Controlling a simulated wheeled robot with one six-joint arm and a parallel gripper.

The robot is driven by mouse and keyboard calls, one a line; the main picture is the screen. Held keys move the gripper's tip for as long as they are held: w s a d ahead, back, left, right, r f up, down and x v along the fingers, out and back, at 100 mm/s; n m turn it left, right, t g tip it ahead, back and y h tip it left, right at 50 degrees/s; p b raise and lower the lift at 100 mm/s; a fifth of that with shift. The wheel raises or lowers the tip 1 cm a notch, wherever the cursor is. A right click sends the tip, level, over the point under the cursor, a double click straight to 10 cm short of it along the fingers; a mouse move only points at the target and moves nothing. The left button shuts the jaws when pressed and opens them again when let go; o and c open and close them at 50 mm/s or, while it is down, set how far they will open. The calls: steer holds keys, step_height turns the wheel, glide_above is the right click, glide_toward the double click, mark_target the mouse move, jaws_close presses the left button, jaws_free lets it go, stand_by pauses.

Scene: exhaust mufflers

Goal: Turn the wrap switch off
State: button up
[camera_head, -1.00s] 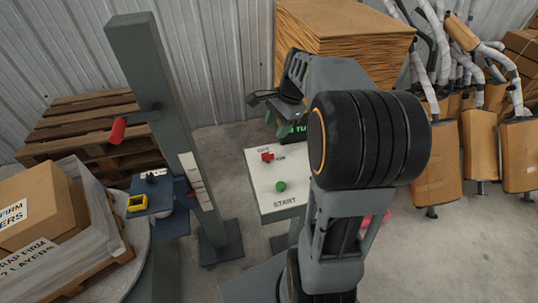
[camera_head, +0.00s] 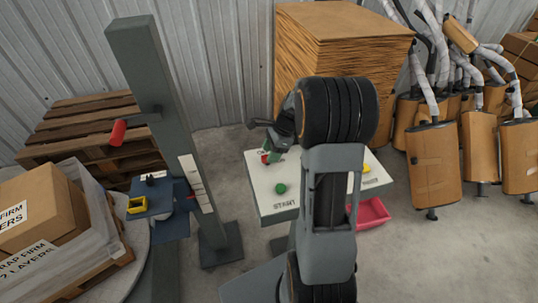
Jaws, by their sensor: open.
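The white control panel (camera_head: 262,201) stands on a post in the middle of the head view. A small red switch (camera_head: 264,158) sits near its back left edge, partly covered by my gripper. My gripper (camera_head: 270,155) is open, its greenish fingertips pointing down close at the switch. I cannot tell whether they touch it. The lettering beside the switch is hidden. A green button (camera_head: 280,188) marked START is on the panel nearer the front.
My arm covers the panel's middle. A yellow button (camera_head: 366,168) shows at its right. A grey mast (camera_head: 165,120) stands left, beside a wrapped carton load (camera_head: 50,235). Stacked cardboard (camera_head: 345,45) and several mufflers (camera_head: 433,165) are at the back.

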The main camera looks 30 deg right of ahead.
steer(key=shift+x, duration=1.05)
jaws_close()
